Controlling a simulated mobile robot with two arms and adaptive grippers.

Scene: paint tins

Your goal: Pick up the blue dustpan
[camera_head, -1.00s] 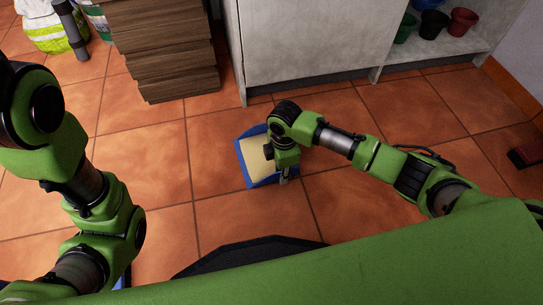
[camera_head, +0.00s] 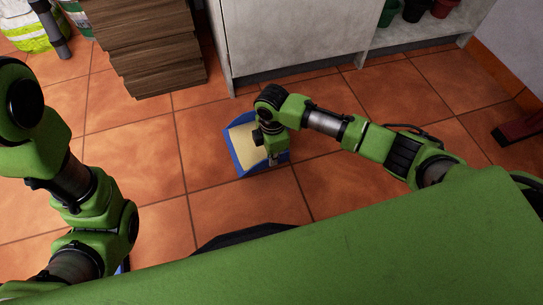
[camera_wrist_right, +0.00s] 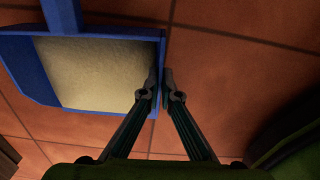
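The blue dustpan (camera_head: 241,163) lies on the tiled floor in the middle of the head view, with a pale yellow inner surface or filling. My right gripper (camera_head: 274,160) is at its right side, and my right arm hides part of the pan. In the right wrist view, the fingertips (camera_wrist_right: 160,80) are close together on either side of the pan's blue side wall (camera_wrist_right: 161,48), one inside and one outside, and look shut on it. The pan's blue handle (camera_wrist_right: 63,14) runs out of the top. My left gripper is not in view; only its arm shows.
A stack of brown wooden boards (camera_head: 150,45) and a pale cabinet (camera_head: 290,35) stand behind the pan. Pots (camera_head: 414,9) sit on a shelf at the upper right. A dark red object (camera_head: 518,128) is at the far right. Floor left of the pan is clear.

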